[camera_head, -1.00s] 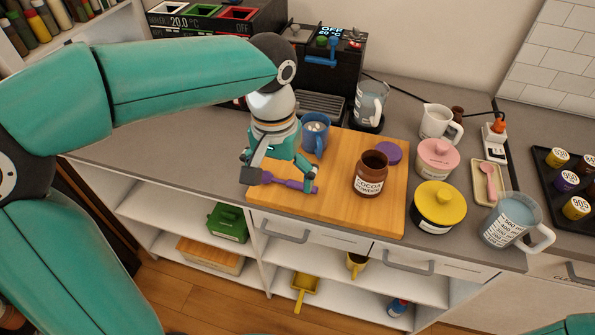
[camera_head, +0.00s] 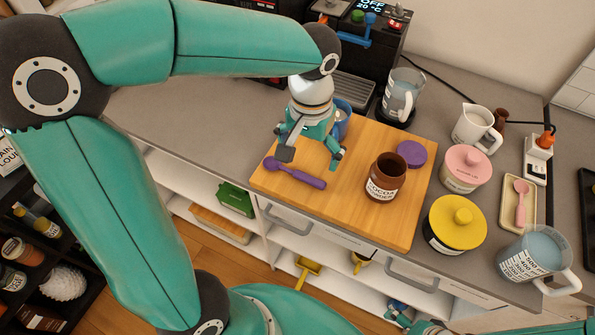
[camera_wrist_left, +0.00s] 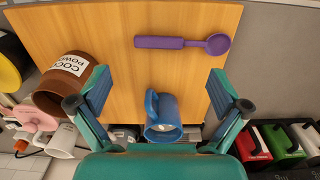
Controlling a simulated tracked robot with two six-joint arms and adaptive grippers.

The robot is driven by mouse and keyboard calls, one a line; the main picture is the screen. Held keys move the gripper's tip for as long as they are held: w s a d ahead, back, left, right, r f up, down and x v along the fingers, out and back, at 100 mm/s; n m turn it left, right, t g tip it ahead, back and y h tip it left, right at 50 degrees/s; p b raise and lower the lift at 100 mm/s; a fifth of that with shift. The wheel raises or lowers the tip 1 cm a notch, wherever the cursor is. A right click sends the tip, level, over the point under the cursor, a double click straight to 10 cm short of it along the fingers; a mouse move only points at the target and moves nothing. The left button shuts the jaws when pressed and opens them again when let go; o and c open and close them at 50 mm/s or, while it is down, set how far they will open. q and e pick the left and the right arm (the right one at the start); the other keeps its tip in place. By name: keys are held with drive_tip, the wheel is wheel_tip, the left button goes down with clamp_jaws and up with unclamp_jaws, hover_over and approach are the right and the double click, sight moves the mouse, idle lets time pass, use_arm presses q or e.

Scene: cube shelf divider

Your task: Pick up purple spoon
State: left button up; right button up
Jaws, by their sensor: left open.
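The purple spoon (camera_head: 307,179) lies flat on the left part of a wooden cutting board (camera_head: 345,215). Its bowl points left in the head view. In the left wrist view the whole spoon (camera_wrist_left: 172,42) shows, bowl to the right, beyond the fingertips. My left gripper (camera_head: 311,157) is open and empty above the board, between the spoon and the blue mug. In the wrist view its spread fingers (camera_wrist_left: 159,82) have bare board between them and do not touch the spoon. Teal finger-like parts of my right gripper (camera_head: 402,318) show at the bottom edge; their opening is unclear.
A blue mug (camera_wrist_left: 163,117) stands close by the left gripper. A brown cocoa jar (camera_head: 385,180) and purple lid (camera_head: 411,153) are on the board. A yellow-lidded pot (camera_head: 455,222), pink-lidded pot (camera_head: 466,168) and measuring jug (camera_head: 535,260) stand right of it. The board's front is clear.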

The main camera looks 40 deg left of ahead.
use_arm(q)
hover_over(309, 179)
drive_tip(key=f, duration=0.4)
drive_tip(key=shift+s+f, duration=0.2)
drive_tip(key=shift+s, duration=0.15)
drive_tip(key=shift+w+f+p, duration=0.25)
drive_tip(key=shift+f+p, duration=0.1)
drive_tip(key=shift+f, duration=1)
drive_tip(key=shift+w+f+p, duration=0.25)
drive_tip(key=shift+f+p, duration=0.05)
drive_tip(key=shift+f, duration=1)
drive_tip(key=shift+c, duration=0.2)
drive_tip(key=c, duration=0.9)
drive_tip(key=shift+s, duration=0.1)
